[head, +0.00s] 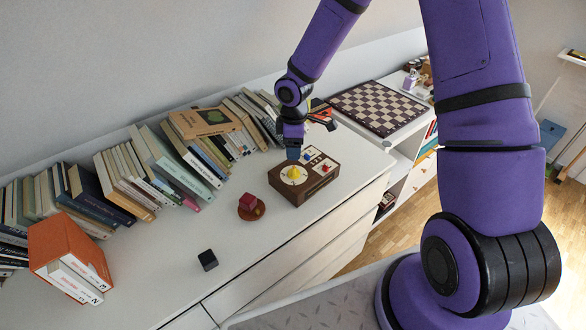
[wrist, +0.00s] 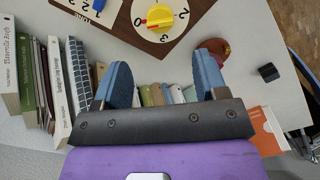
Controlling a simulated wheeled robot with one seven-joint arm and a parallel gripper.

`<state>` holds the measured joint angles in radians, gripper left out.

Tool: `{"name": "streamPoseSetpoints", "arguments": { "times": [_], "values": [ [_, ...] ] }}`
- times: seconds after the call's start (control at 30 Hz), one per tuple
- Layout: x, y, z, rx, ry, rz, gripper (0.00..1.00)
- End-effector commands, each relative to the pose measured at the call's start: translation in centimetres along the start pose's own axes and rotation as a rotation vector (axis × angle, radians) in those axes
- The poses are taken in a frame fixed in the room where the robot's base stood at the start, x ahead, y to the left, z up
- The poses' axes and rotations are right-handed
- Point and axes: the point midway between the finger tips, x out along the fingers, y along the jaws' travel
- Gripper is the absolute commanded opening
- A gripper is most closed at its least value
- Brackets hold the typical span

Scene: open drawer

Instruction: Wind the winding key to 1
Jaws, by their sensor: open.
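A brown wooden box (head: 318,183) stands on the white cabinet top, and it also shows in the wrist view (wrist: 128,38). A yellow winding key (head: 294,173) sits on its round white dial. My gripper (head: 293,154) hangs at the box's back edge, close to the key. In the wrist view its blue fingers (wrist: 167,62) are wide apart and empty, with the key beyond the tips.
A smaller panel (head: 321,162) with blue and red pieces shares the box top. Rows of books (head: 180,160) line the wall behind. A chessboard (head: 379,107) lies to the right.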

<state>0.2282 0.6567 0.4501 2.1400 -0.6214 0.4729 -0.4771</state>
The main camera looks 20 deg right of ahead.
Motion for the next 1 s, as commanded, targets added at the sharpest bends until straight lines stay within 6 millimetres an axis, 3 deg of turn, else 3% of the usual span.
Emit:
{"name": "streamPoseSetpoints", "arguments": {
  "times": [0.3, 0.5, 0.97, 1.0],
  "values": [
    [5.6, -0.1, 0.0, -0.001, -0.002, -0.004, 0.66],
    [8.2, -0.1, 0.0, -0.001, -0.002, -0.002, 0.66],
    [9.3, 0.0, 0.0, 0.001, 0.000, 0.000, 0.66],
    [9.3, 0.0, 0.0, 0.001, 0.000, 0.000, 0.59]
  ]
}}
